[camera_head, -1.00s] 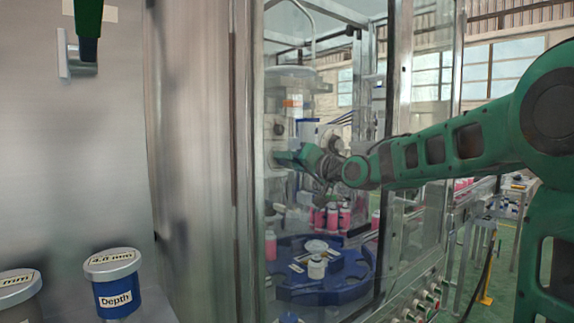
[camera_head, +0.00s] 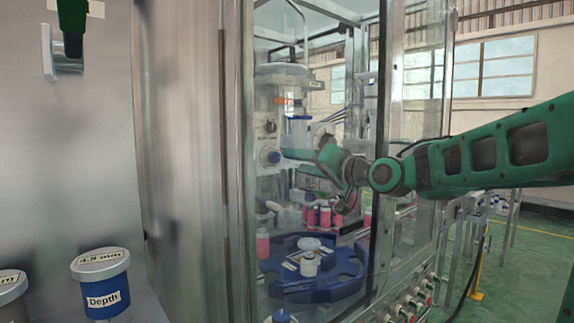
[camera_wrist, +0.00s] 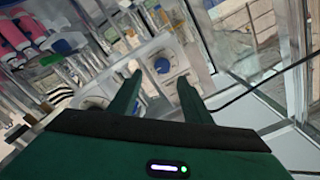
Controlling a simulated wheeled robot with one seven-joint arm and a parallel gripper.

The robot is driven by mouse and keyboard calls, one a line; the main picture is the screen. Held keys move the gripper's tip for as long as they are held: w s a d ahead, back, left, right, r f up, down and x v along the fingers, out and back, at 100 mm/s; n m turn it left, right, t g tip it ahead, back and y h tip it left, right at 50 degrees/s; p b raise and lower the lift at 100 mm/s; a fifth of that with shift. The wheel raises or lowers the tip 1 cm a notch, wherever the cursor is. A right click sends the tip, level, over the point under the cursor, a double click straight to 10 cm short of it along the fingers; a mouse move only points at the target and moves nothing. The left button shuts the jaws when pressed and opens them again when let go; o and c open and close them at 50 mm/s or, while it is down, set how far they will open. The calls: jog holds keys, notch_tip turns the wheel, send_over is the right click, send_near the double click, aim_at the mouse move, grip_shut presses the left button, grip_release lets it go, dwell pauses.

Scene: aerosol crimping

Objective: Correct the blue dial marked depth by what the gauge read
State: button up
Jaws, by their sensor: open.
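A blue dial (camera_head: 272,157) on a pale round plate sits on the machine's front inside the glass enclosure. In the wrist view the blue dial (camera_wrist: 162,66) shows between and just beyond my fingertips. My gripper (camera_head: 287,161) is open to the right of it, fingers pointing at it, with nothing between them; the gripper (camera_wrist: 160,77) also shows in the wrist view. I cannot read any marking on the dial. A blue pot (camera_head: 102,290) labelled "Depth" stands at lower left, its lid reading 4.8 mm. No gauge face is readable.
A grey pot (camera_head: 10,293) stands at the far left edge. Below my gripper are pink cans (camera_head: 322,216) and a blue star-wheel table (camera_head: 312,279). The steel door post (camera_head: 382,130) and glass panels stand close around my arm.

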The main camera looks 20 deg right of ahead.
jog(key=shift+v, duration=1.2)
jog(key=s+d+f+m+g+h, duration=0.1)
jog(key=s+d+f+g+h, duration=0.35)
jog(key=f, duration=0.65)
jog(key=s+d+f+g+h, duration=0.1)
jog(key=s+d+f+g, duration=0.2)
jog(key=s+d+f, duration=0.6)
jog(key=s+f+m+g, duration=0.1)
jog(key=s+f+g, duration=0.3)
jog(key=s+f, duration=0.3)
jog(key=s+f+m+g+h, duration=0.1)
jog(key=s+f+g, duration=0.4)
jog(key=s, duration=1.3)
jog(key=shift+f, duration=0.85)
